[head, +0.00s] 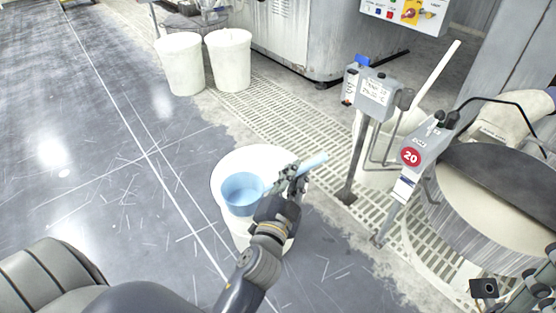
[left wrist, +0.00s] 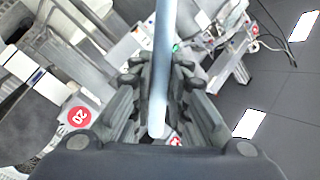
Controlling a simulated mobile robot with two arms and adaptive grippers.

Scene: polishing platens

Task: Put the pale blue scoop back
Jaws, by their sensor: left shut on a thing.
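The pale blue scoop (head: 243,192) has a round bowl and a straight handle. My left gripper (head: 290,178) is shut on the handle, whose free end sticks out past the fingers to the right. In the left wrist view the handle (left wrist: 162,60) runs between the two fingers (left wrist: 158,88). The scoop's bowl shows over a white bucket (head: 238,160) on the floor; I cannot tell whether it rests in the bucket or hangs above it. My arm and gripper cover part of the bucket. My right gripper's fingers do not show.
Two white bins (head: 181,64) (head: 230,60) stand at the back left. A grey post with a control box (head: 373,92) and a machine with a red 20 sign (head: 411,157) stand to the right, on floor grating (head: 305,130). The grey floor at left is open.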

